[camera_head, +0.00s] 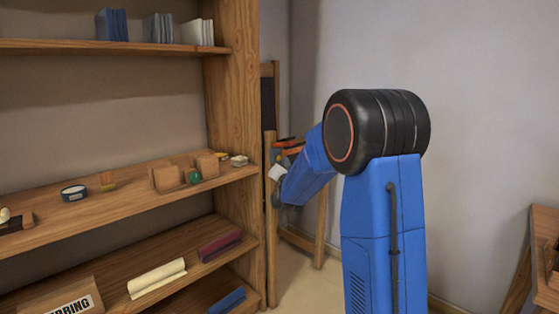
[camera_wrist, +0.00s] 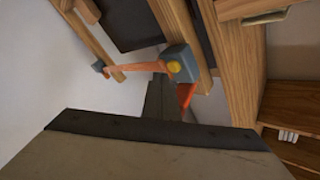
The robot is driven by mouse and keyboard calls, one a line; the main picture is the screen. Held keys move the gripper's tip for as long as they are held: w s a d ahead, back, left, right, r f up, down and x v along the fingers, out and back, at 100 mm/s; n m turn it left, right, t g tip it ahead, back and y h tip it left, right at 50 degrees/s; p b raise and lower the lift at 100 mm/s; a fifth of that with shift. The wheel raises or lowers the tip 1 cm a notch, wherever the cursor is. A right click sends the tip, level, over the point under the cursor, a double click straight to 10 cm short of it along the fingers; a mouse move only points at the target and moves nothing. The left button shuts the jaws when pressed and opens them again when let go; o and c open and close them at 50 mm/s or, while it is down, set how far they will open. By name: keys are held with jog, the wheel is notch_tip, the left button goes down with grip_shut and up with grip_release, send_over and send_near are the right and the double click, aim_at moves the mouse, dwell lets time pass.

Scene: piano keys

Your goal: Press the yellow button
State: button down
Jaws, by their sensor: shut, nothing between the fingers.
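A round yellow button (camera_wrist: 173,67) shows in the wrist view on the face of a blue-grey block (camera_wrist: 183,62). The block is at the right end of an orange-brown bar (camera_wrist: 140,68) in front of a wooden frame. My gripper (camera_wrist: 162,82) is shut and empty. Its dark fingers show just below the block and the bar; I cannot tell whether they touch. In the head view my gripper (camera_head: 277,172) is small, at the end of my blue arm, beside the wooden frame. The yellow button cannot be made out there.
A wooden shelf unit (camera_head: 232,80) with books and small items stands on the left. The wooden frame (camera_head: 270,225) stands just past its right edge, before a pale wall. A wooden piece of furniture (camera_head: 545,225) is at the far right. Some floor is clear between.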

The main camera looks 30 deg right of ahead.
jog(key=shift+w+a, duration=0.1)
jog(key=shift+w, duration=0.05)
jog(key=shift+w, duration=0.25)
jog(key=shift+w+a, duration=0.25)
jog(key=shift+w, duration=0.2)
dwell(1.1)
jog(key=shift+s+d, duration=0.1)
jog(key=shift+s, duration=0.05)
jog(key=shift+s+d, duration=0.2)
jog(key=shift+s, duration=0.5)
jog(key=shift+s, duration=0.1)
jog(key=s, duration=0.1)
jog(key=s+d, duration=0.1)
jog(key=s, duration=0.2)
jog(key=shift+s+d, duration=0.25)
jog(key=shift+d, duration=0.15)
dwell(0.9)
